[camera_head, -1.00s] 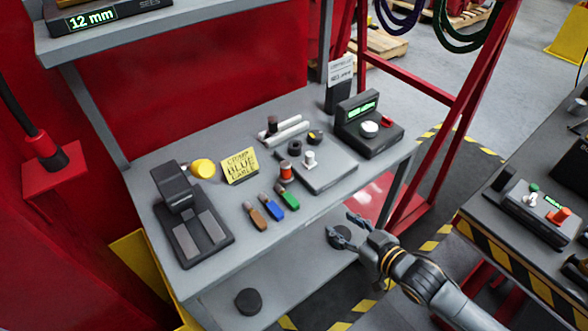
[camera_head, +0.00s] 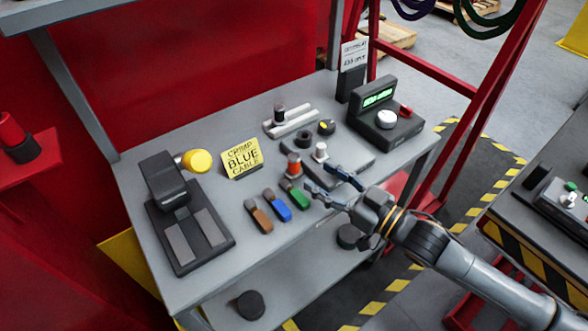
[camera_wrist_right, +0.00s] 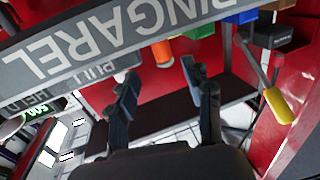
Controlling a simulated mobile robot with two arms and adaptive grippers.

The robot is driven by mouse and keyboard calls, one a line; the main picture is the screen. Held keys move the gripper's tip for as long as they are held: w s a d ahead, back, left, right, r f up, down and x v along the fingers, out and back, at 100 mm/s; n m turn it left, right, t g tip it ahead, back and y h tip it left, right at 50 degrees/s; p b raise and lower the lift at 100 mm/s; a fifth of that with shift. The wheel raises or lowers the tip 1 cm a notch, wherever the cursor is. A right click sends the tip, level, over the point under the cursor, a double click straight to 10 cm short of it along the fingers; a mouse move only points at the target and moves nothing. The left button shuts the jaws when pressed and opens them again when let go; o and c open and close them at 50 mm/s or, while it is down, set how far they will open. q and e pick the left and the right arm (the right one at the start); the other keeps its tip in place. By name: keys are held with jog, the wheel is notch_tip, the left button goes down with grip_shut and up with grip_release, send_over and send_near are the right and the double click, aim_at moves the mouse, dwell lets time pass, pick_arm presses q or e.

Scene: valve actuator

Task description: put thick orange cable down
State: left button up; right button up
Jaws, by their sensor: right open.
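A short orange-red cylinder (camera_head: 294,165) stands upright on the bench, by the front left of the grey plate. It looks like the thick orange cable, though I cannot be sure. It also shows in the right wrist view (camera_wrist_right: 162,53), beyond my fingers. My right gripper (camera_head: 322,179) is open, with its fingers pointing toward the cylinder from the right front. In the right wrist view the gripper (camera_wrist_right: 158,72) has nothing between its fingertips, and the cylinder is apart from them. My left gripper is not in view.
Green (camera_head: 298,196), blue (camera_head: 277,206) and brown (camera_head: 261,218) pieces lie left of my gripper. A white knob (camera_head: 320,151) stands on the grey plate (camera_head: 345,165). A yellow "CRIMP BLUE CABLE" sign (camera_head: 241,158) and a dark press (camera_head: 190,225) are farther left.

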aim_at(299, 165)
jog(key=shift+w+a, duration=0.3)
jog(key=shift+a, duration=0.15)
jog(key=b+x, duration=0.2)
jog(key=x, duration=0.1)
jog(key=shift+w+a, duration=0.15)
jog(key=shift+a, duration=0.2)
jog(key=shift+w+a, duration=0.2)
jog(key=shift+a, duration=0.05)
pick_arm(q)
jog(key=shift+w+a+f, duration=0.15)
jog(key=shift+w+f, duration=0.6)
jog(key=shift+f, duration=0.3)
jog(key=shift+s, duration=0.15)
pick_arm(e)
jog(key=shift+r, duration=0.1)
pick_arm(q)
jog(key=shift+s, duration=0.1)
pick_arm(e)
grip_shut()
